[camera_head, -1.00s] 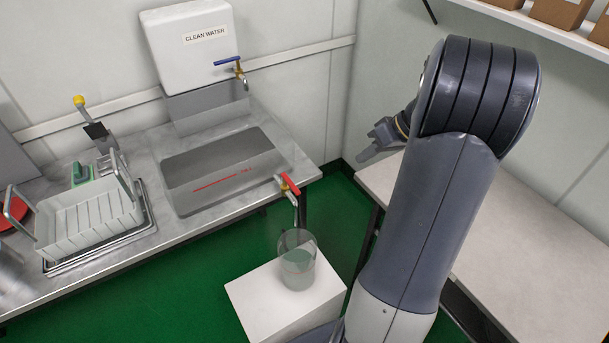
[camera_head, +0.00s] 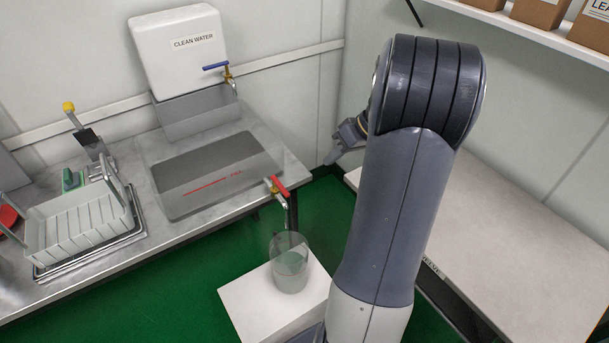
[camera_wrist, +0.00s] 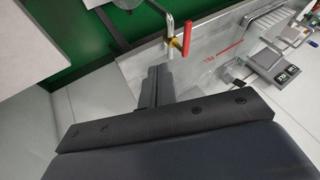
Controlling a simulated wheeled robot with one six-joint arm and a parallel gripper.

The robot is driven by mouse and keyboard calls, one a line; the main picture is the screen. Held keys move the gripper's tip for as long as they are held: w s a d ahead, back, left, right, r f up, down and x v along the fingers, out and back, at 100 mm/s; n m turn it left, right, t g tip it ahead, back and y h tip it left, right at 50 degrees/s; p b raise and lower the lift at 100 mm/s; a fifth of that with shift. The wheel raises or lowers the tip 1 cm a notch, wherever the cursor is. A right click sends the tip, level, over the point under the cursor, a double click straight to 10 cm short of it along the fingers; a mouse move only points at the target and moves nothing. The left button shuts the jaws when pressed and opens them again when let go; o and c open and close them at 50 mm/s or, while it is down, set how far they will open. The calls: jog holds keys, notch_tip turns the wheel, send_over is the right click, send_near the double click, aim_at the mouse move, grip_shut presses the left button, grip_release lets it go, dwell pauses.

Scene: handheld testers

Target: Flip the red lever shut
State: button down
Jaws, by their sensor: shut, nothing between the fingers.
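The red lever (camera_head: 279,187) sits on a brass tap at the right front corner of the sink. Its spout points down over a clear round container (camera_head: 290,265). In the wrist view the red lever (camera_wrist: 187,38) shows at the top, just beyond my fingers and to their right. My gripper (camera_wrist: 158,72) is shut and empty. In the head view my gripper (camera_head: 340,150) is right of and apart from the lever, partly hidden behind my arm. I cannot tell whether water runs from the spout.
The container stands on a white block (camera_head: 240,296) on the green floor. A second tap with a blue lever (camera_head: 215,66) is on the clean water tank (camera_head: 175,65). A dish rack (camera_head: 75,232) stands left of the sink. A pale table (camera_head: 500,240) lies right of my arm.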

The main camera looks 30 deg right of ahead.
jog(key=w+a+f+p, duration=0.1)
jog(key=w+a+f, duration=0.2)
jog(key=a+f, duration=0.4)
jog(key=shift+w+a+f, duration=0.15)
jog(key=shift+a+f, duration=0.2)
jog(key=shift+a, duration=0.5)
jog(key=shift+f, duration=0.1)
